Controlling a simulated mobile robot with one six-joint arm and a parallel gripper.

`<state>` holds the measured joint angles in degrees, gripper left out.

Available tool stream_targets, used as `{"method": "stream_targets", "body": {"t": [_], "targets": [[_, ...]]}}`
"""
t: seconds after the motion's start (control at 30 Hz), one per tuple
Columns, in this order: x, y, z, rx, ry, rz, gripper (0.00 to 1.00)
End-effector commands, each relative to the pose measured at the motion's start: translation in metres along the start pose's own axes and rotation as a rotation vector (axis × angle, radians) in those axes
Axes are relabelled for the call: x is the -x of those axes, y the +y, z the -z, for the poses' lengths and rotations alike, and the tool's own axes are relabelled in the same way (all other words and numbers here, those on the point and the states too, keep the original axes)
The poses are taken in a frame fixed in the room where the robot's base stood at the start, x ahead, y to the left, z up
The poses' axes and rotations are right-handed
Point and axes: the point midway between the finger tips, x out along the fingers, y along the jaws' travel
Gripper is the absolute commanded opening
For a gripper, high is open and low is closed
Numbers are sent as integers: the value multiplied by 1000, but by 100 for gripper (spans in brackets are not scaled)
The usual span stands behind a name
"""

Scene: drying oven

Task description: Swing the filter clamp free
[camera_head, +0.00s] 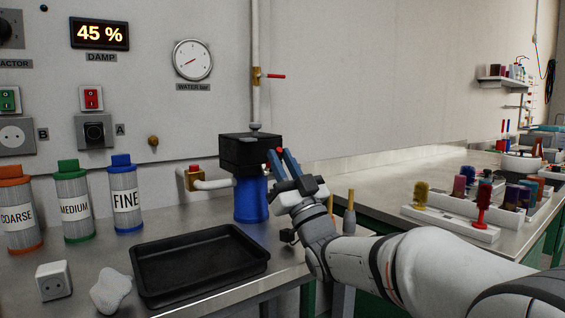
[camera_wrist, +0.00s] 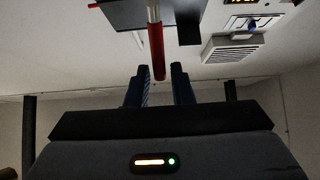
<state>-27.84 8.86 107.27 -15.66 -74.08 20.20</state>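The filter unit has a black head (camera_head: 250,152) and a blue bowl (camera_head: 251,198) on the bench by the wall. The clamp's red lever (camera_wrist: 157,52) on a metal rod shows in the wrist view. It reaches down from the black head (camera_wrist: 128,12), and its end lies in line with the gap between my fingertips. My gripper (camera_head: 282,156) is at the right side of the head, with its two blue fingers apart; in the wrist view, gaps show on both sides of the lever (camera_wrist: 158,76). I cannot tell whether a finger touches it.
A black tray (camera_head: 150,292) lies in front of the filter unit. Coarse (camera_head: 18,215), medium (camera_head: 75,205) and fine (camera_head: 125,197) cartridges stand at the left. A white pipe with a red-topped valve (camera_head: 194,175) joins the unit.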

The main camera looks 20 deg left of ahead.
Motion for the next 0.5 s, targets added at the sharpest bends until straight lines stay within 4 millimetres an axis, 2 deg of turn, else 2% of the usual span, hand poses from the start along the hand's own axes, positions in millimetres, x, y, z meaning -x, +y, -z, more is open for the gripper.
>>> {"method": "stream_targets", "body": {"t": [0.27,0.5], "targets": [[-3,0,4,1,3,0,21],[-32,0,32,2,5,2,21]]}}
